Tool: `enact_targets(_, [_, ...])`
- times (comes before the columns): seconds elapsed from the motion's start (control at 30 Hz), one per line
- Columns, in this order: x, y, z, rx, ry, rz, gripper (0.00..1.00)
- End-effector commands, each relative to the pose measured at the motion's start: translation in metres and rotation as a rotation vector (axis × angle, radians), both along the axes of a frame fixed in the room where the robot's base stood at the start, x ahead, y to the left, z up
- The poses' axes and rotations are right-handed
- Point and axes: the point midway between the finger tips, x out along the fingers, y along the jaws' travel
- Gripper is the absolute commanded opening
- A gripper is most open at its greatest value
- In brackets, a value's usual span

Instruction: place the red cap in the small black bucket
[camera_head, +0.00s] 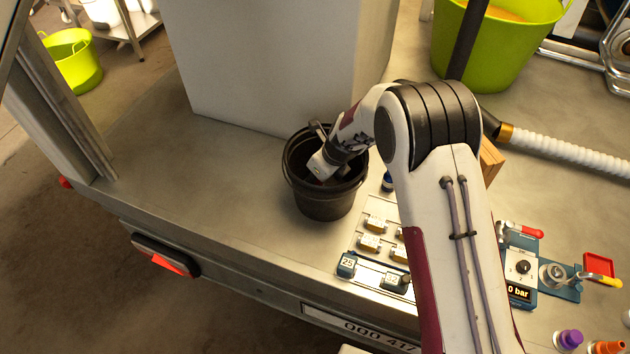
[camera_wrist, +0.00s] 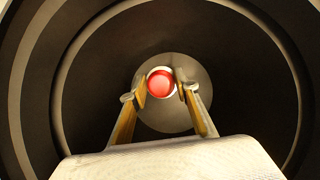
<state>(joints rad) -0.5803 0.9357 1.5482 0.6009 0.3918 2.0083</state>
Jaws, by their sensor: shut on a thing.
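The small black bucket (camera_head: 325,202) stands upright on the metal deck in the head view. My gripper (camera_head: 322,167) reaches down into its mouth from the upper right, with the fingertips hidden inside. In the wrist view, the round red cap (camera_wrist: 161,83) sits between the tips of my gripper (camera_wrist: 163,92), which is shut on it. The bucket's dark inner wall (camera_wrist: 90,65) surrounds the fingers and the cap. A paler round patch (camera_wrist: 162,122) shows behind the cap. I cannot tell whether the cap touches the bottom.
A tall grey box (camera_head: 265,65) stands close behind the bucket. A panel (camera_head: 362,262) with several small blocks lies at its front right. A green tub (camera_head: 500,50) and a ribbed white hose (camera_head: 565,153) are farther right. The deck left of the bucket is clear.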

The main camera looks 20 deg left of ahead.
Motion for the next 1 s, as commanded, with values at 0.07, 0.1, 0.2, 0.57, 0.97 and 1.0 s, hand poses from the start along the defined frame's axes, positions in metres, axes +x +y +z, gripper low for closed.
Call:
enact_targets(0.07, [0.0, 0.0, -0.008, 0.0, 0.002, -0.001, 0.02])
enact_targets(0.1, [0.0, 0.0, -0.01, 0.0, 0.0, -0.001, 0.02])
enact_targets(0.2, [0.0, 0.0, -0.012, 0.001, -0.001, 0.0, 0.02])
enact_targets(0.57, [0.0, 0.0, -0.014, 0.0, -0.001, 0.0, 0.02])
enact_targets(0.97, [0.0, 0.0, -0.016, 0.0, 0.0, 0.0, 0.47])
enact_targets(1.0, [0.0, 0.0, -0.016, 0.0, 0.0, 0.0, 0.47])
